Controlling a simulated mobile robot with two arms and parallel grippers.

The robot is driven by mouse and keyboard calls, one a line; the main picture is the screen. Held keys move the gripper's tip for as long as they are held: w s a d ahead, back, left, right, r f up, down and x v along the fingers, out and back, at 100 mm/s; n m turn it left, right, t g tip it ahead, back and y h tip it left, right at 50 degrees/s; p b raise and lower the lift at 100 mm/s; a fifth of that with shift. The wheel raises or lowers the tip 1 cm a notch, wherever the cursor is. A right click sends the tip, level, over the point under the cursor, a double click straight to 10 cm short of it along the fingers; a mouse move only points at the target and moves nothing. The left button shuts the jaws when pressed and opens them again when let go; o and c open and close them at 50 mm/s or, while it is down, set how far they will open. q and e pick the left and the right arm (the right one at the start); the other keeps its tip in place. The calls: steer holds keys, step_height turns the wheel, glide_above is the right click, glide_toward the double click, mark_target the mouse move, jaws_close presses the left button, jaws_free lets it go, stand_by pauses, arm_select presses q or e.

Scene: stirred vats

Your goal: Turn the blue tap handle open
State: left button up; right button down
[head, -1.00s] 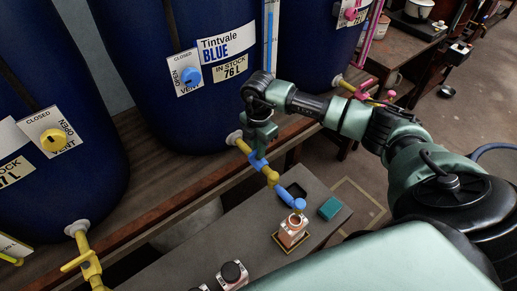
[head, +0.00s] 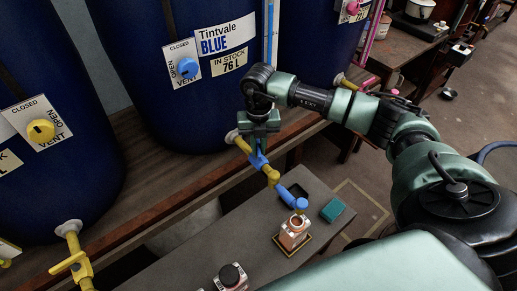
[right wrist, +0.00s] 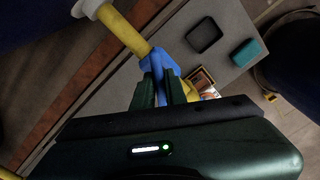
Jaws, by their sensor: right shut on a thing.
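The blue tap (head: 257,160) sits on a yellow pipe (head: 243,145) at the foot of the vat marked Tintvale BLUE (head: 228,40). My right gripper (head: 259,148) reaches down from above and is shut on the blue tap handle. In the right wrist view, the handle (right wrist: 157,64) lies between the two fingers (right wrist: 160,90), which partly hide it. I cannot tell whether any liquid flows. My left gripper is not in view.
A black tray (head: 293,191) and a teal block (head: 332,210) lie on the grey bench (head: 200,250). A blue vent knob (head: 187,68) is on the vat above. A yellow tap (head: 72,262) is at lower left. Another can (head: 231,277) stands at the front.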

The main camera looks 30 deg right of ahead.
mark_target(258, 146)
steer(key=n+b, duration=0.1)
steer(key=n, duration=0.2)
steer(key=shift+r+n+b, duration=0.1)
steer(key=shift+n+b, duration=0.65)
steer(key=shift+n, duration=0.95)
steer(key=c, duration=1.4)
jaws_free()
steer(key=shift+c, duration=0.2)
step_height(258, 146, up, 8)
steer(key=shift+f+b, duration=0.1)
steer(key=shift+b, duration=0.2)
